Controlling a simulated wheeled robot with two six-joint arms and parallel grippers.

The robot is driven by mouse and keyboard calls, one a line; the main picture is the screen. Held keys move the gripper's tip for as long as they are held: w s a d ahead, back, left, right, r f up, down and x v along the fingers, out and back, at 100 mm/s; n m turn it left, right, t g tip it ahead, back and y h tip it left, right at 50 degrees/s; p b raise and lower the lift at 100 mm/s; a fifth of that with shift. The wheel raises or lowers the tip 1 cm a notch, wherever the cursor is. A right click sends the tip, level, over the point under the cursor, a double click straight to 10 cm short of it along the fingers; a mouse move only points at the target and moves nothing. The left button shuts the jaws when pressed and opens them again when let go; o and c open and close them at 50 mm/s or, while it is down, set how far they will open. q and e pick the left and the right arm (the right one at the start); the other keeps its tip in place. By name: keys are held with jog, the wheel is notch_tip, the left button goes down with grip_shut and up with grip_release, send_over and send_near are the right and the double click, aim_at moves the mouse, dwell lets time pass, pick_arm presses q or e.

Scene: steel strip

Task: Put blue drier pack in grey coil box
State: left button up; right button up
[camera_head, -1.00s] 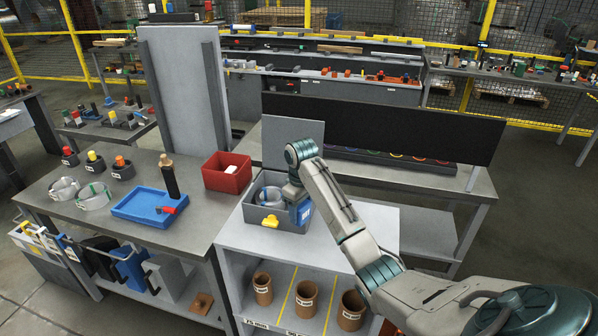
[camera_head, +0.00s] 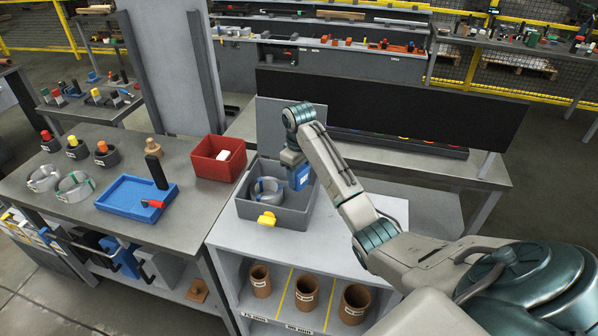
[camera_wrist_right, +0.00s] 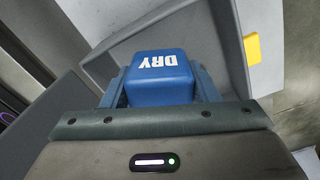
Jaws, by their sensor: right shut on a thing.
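The blue drier pack (camera_head: 300,178), marked DRY in the wrist view (camera_wrist_right: 158,82), is held in my right gripper (camera_wrist_right: 160,92). The gripper is shut on it, with fingers on both sides. In the head view the pack overlaps the back right part of the grey coil box (camera_head: 245,211); its exact height above the box is hard to tell. The box is open, its lid panel (camera_head: 283,125) raised behind. A silvery coil (camera_head: 266,186) lies inside at the left. A yellow tag (camera_head: 267,218) sits on the front wall. My left gripper is out of view.
A red bin (camera_head: 218,165) with a white item stands behind left of the box. A blue tray (camera_head: 133,202) and more coils (camera_head: 75,185) lie on the left table. Brown rolls (camera_head: 307,292) stand on the shelf below.

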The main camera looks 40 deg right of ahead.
aim_at(299, 186)
jog(key=shift+s+a, duration=0.1)
jog(key=shift+s, duration=0.05)
jog(key=shift+f, duration=0.75)
notch_tip(299, 186, down, 3)
jog(key=shift+f+b, duration=0.2)
jog(key=shift+b, duration=0.2)
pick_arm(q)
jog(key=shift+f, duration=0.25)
pick_arm(e)
jog(key=shift+f, duration=1.55)
jog(key=shift+f, duration=0.3)
jog(key=o, duration=1.1)
